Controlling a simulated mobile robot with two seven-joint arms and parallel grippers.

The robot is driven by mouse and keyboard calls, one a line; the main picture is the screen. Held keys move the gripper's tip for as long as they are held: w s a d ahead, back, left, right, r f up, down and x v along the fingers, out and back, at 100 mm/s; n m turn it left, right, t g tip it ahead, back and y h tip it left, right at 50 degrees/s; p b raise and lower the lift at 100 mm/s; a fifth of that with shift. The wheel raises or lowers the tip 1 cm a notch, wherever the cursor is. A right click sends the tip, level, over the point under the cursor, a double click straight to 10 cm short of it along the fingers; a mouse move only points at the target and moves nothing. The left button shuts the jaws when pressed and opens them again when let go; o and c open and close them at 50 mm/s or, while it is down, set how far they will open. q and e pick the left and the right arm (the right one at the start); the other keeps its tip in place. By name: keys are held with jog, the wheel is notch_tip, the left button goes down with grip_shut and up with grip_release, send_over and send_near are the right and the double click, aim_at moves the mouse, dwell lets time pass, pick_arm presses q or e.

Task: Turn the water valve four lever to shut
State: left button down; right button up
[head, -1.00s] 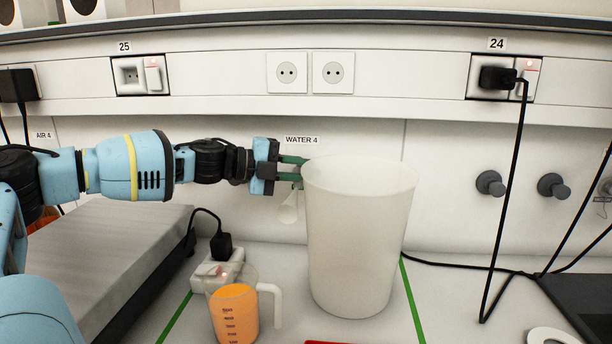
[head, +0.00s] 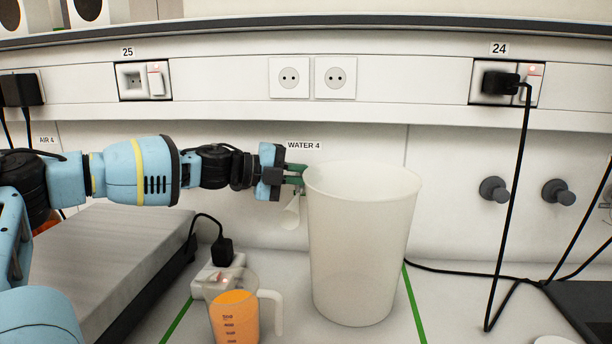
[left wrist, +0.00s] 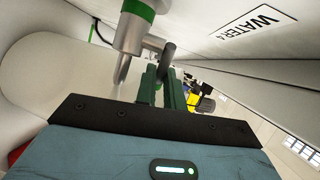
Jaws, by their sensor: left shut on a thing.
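The water valve four is on the back wall under the "WATER 4" label (head: 304,145). In the head view my gripper and a beaker hide most of it; its pale spout (head: 290,213) hangs below the fingers. The left wrist view shows the metal valve body (left wrist: 131,33) with a green band. Its dark lever (left wrist: 168,54) sits between my fingertips. My left gripper (head: 296,175) reaches in from the left and is shut on the lever; its green fingers also show in the left wrist view (left wrist: 160,87). My right gripper is out of view.
A large white beaker (head: 358,250) stands close right of the fingers. An orange-filled jug (head: 235,315) and a power strip stand below. A grey flat-topped device (head: 105,250) lies under my left arm. Black cables (head: 508,210) hang at the right.

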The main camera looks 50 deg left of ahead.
pick_arm(q)
jog(key=shift+w+d+n+t+y, duration=0.1)
jog(key=shift+w+n+t+y, duration=0.2)
jog(key=shift+n+y, duration=0.55)
jog(key=shift+w+d+n+t+y, duration=0.1)
jog(key=shift+w+n+t+y, duration=0.15)
jog(key=shift+n+y, duration=0.6)
jog(key=shift+w+d+n+t+y, duration=0.15)
jog(key=shift+n+t+y, duration=0.3)
jog(key=shift+y, duration=0.75)
jog(key=shift+a, duration=0.1)
jog(key=c, duration=1.8)
grip_release()
jog(key=shift+p, duration=0.3)
jog(key=shift+s+a+r+p, duration=0.1)
jog(key=shift+s+r+p, duration=0.15)
jog(key=shift+s+p, duration=0.7)
jog(key=shift+s+a+r+p, duration=0.1)
jog(key=shift+s+r+p, duration=0.2)
jog(key=shift+s, duration=1.25)
jog(key=shift+s+a+r+p, duration=0.1)
jog(key=shift+s+r+p, duration=0.1)
jog(key=shift+s+p, duration=0.8)
